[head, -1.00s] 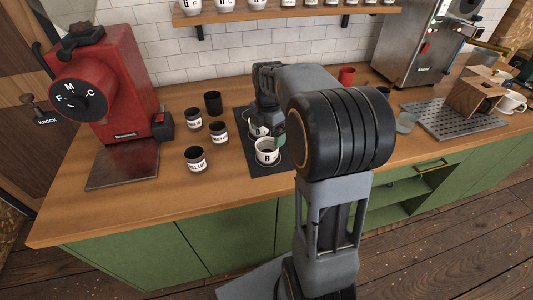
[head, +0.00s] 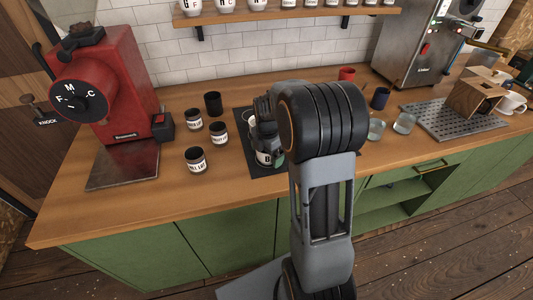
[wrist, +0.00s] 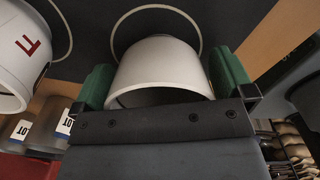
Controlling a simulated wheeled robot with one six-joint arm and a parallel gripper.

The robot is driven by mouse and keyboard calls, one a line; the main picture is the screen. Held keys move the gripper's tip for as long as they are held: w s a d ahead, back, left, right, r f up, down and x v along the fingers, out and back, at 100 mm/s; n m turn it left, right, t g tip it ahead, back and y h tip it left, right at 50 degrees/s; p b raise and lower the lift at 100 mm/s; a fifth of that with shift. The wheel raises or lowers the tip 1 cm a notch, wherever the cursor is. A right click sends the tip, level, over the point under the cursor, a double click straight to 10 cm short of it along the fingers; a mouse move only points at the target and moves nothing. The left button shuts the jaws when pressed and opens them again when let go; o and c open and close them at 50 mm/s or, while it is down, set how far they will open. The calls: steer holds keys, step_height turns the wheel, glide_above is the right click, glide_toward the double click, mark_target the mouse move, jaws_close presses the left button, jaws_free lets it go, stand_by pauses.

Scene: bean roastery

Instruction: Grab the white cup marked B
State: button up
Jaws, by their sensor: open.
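The white cup marked B (head: 262,158) stands on a dark mat (head: 238,150) on the counter, mostly hidden by my gripper (head: 270,145) in the head view. In the wrist view a white cup (wrist: 160,62) lies between my two green finger pads, one on each side; its mark is not visible there. My gripper (wrist: 165,85) is open around it, and I cannot tell whether the pads touch it. A second white cup with a red mark (wrist: 18,55) is at the left of the wrist view. It is mostly hidden in the head view (head: 248,116).
Several dark labelled jars (head: 196,159) stand left of the mat. A red grinder (head: 105,95) is at the far left. Two glass tumblers (head: 404,123), a red cup (head: 347,74) and a dark blue cup (head: 380,98) stand to the right. A shelf (head: 290,13) hangs above.

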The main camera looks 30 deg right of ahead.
steer(key=c, duration=0.9)
steer(key=shift+r, duration=0.1)
